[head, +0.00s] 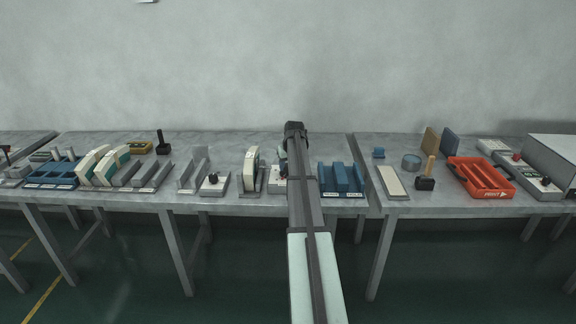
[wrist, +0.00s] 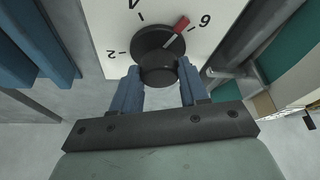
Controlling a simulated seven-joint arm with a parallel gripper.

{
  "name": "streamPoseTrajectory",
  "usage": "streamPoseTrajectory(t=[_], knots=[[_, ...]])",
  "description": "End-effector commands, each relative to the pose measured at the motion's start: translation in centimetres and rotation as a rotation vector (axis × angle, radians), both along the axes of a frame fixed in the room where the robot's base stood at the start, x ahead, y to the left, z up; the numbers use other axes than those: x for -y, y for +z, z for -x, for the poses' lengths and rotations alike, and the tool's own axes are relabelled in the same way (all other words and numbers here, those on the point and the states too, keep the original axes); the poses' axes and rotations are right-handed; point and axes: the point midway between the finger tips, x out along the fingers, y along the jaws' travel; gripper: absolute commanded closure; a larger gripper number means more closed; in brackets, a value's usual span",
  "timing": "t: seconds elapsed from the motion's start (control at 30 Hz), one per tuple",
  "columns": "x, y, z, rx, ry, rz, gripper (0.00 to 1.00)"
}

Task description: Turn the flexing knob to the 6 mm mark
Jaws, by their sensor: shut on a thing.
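The red pointer (wrist: 182,22) lies close to the 6, slightly on the side toward the 4. My gripper (wrist: 160,70) has its two blue fingers on either side of the knob's black grip (wrist: 158,70), shut on it. In the head view, the pale knob unit (head: 276,185) is partly hidden by my arm, and my fingers are not visible there.
A blue slotted holder (head: 341,180) stands close to the right of my arm. A cream and green curved piece (head: 251,170) on a grey base stands just to the left. The red tray (head: 481,178) is farther right. The bench behind is mostly clear.

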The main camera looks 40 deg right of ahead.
Motion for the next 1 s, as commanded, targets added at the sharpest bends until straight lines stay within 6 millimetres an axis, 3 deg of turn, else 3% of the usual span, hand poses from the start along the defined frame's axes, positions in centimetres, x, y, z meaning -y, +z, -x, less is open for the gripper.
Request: streamPoseTrajectory(t=[0.5,1.0], knots=[[-0.21,0.01,-0.14,0.000,-0.297,-0.001,0.87],[-0.20,0.00,-0.14,0.000,-0.344,-0.001,0.87]])
